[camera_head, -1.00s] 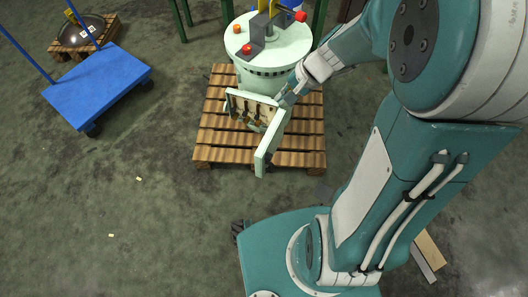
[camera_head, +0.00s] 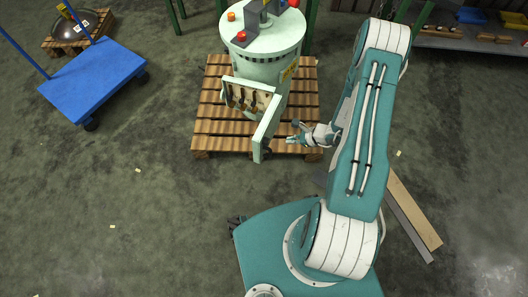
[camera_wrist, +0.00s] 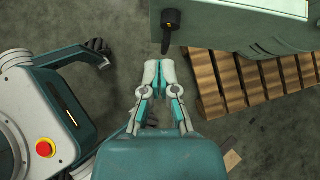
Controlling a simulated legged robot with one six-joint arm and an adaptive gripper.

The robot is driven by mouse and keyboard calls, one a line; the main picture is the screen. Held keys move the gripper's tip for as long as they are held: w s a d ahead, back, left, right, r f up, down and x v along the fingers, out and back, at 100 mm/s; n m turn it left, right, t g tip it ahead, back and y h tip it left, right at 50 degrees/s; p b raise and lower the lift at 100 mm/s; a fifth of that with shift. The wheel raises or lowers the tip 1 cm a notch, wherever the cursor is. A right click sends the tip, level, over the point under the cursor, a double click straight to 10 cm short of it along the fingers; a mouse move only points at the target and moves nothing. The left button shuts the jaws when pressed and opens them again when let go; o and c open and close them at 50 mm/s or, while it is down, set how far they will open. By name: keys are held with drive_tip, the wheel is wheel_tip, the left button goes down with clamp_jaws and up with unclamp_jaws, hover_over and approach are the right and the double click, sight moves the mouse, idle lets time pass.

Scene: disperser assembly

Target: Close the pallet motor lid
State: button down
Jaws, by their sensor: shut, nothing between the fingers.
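The pale green motor (camera_head: 262,65) stands upright on a wooden pallet (camera_head: 210,110). Its terminal box (camera_head: 248,96) faces the front, with dark terminals showing inside. The lid (camera_head: 266,128) stands open, swung outward on the right side of the box. My gripper (camera_head: 291,140) is just to the right of the lid, apart from it, above the pallet's front right part. In the wrist view my gripper (camera_wrist: 160,64) is shut and empty. There a pale green panel, likely the lid (camera_wrist: 240,22), with a black knob or latch (camera_wrist: 170,20), lies beyond the fingertips.
A blue cart (camera_head: 95,80) stands at the left. Another small pallet (camera_head: 80,30) with a dark dome is behind it. Wooden planks (camera_head: 412,210) lie on the floor at the right. The floor left of the motor pallet is clear.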

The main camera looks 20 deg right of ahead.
sight(260, 150)
wheel_tip(260, 150, down, 5)
drive_tip(key=s+m, duration=0.2)
drive_tip(key=s, duration=0.1)
drive_tip(key=x, duration=0.4)
drive_tip(key=w+r+x, duration=0.1)
drive_tip(key=x, duration=0.3)
drive_tip(key=a+x, duration=0.1)
drive_tip(key=x, duration=0.3)
drive_tip(key=shift+w+r, duration=0.35)
drive_tip(key=shift+w+a, duration=0.3)
drive_tip(key=shift+a, duration=0.1)
